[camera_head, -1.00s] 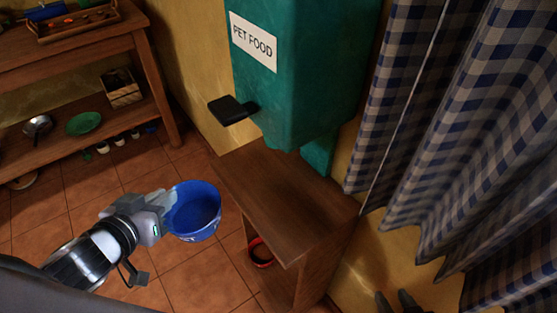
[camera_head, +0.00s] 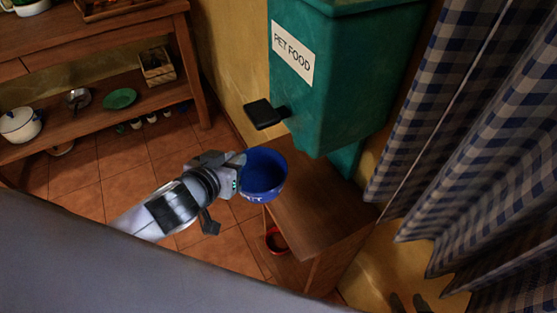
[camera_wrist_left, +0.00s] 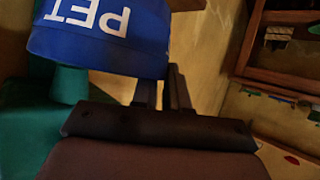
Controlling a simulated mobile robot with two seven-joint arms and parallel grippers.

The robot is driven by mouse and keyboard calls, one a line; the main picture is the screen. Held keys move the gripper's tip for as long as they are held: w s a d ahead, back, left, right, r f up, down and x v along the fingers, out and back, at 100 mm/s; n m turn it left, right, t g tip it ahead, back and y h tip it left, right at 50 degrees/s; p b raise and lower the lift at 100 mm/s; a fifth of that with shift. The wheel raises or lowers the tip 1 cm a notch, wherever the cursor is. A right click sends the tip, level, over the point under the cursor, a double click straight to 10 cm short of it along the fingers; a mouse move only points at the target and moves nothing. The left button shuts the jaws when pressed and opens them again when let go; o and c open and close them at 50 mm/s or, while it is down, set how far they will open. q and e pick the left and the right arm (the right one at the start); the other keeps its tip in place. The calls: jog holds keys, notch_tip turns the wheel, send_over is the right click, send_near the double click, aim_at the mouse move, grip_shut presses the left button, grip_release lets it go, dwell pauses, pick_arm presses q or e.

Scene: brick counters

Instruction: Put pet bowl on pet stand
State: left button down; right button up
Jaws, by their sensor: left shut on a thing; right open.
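The blue pet bowl (camera_head: 264,176) is in the grip of my left gripper (camera_head: 238,166), which is shut on its left rim. In the head view the bowl overlaps the left back part of the wooden stand (camera_head: 310,213); I cannot tell whether it touches the top. The left wrist view shows the blue bowl (camera_wrist_left: 98,38) with white "PET" lettering at the upper left, against the gripper's dark fingers (camera_wrist_left: 162,88). The tips of my right gripper (camera_head: 408,303) show at the bottom edge of the head view, apart and empty.
A green pet food dispenser (camera_head: 335,75) with a black lever (camera_head: 264,114) hangs above the stand. A red bowl (camera_head: 276,241) sits in the stand's lower opening. Checked curtains (camera_head: 470,150) hang at the right. A wooden shelf (camera_head: 95,125) stands at the far left.

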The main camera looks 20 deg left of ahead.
pick_arm(q)
jog(key=p, duration=0.1)
send_over(273, 167)
jog(key=w, duration=0.2)
jog(key=shift+w+d+f, duration=0.1)
jog(key=shift+w+f, duration=0.15)
jog(key=shift+f, duration=0.7)
notch_tip(273, 167, down, 4)
jog(key=shift+f, duration=0.25)
jog(key=shift+w+d+f, duration=0.1)
jog(key=shift+w+f, duration=0.05)
jog(key=shift+f, duration=0.1)
jog(key=shift+f, duration=0.25)
jog(key=c, duration=1.1)
grip_release()
jog(key=shift+r, duration=0.1)
jog(key=shift+c, duration=0.2)
